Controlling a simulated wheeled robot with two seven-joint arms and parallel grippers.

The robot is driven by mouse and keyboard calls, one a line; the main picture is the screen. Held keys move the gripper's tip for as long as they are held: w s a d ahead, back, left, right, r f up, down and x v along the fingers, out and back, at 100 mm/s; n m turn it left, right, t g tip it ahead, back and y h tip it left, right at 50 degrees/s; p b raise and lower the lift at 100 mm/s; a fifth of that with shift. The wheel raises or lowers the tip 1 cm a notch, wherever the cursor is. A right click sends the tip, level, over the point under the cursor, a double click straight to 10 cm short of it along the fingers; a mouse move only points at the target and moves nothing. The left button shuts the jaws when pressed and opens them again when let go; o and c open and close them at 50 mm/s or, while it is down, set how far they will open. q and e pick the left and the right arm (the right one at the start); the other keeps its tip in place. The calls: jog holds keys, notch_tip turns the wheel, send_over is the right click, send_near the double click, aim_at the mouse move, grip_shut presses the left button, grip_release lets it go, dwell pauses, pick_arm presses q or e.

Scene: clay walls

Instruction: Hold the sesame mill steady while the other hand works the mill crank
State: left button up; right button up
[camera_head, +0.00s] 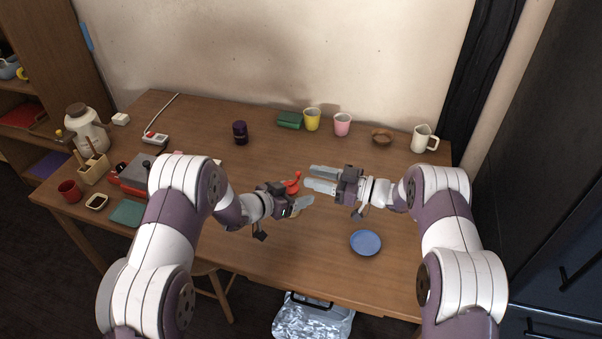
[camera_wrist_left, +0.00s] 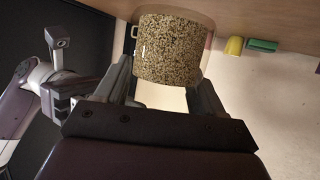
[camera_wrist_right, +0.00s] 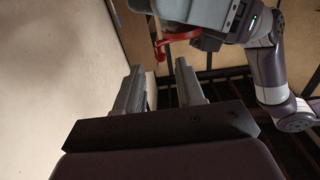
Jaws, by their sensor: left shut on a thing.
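The sesame mill shows as a clear jar of speckled seeds (camera_wrist_left: 172,48) between the fingers of my left gripper (camera_head: 299,204) in the left wrist view. Its red top with the crank (camera_head: 291,184) rises beside that gripper in the head view; the jar is mostly hidden there. The red crank (camera_wrist_right: 162,45) also shows at the top of the right wrist view, past the fingertips. My left gripper is shut on the mill. My right gripper (camera_head: 316,179) is open and empty, with its fingertips just right of the red crank, apart from it.
A blue plate (camera_head: 366,242) lies in front of my right gripper. A yellow cup (camera_head: 312,119), a pink cup (camera_head: 342,124), a brown bowl (camera_head: 382,137) and a cream pitcher (camera_head: 424,139) stand along the back. A dark purple jar (camera_head: 240,132) stands left of them. The left end is crowded.

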jog(key=v, duration=0.7)
jog(key=shift+w, duration=0.1)
pick_arm(q)
jog(key=o, duration=1.3)
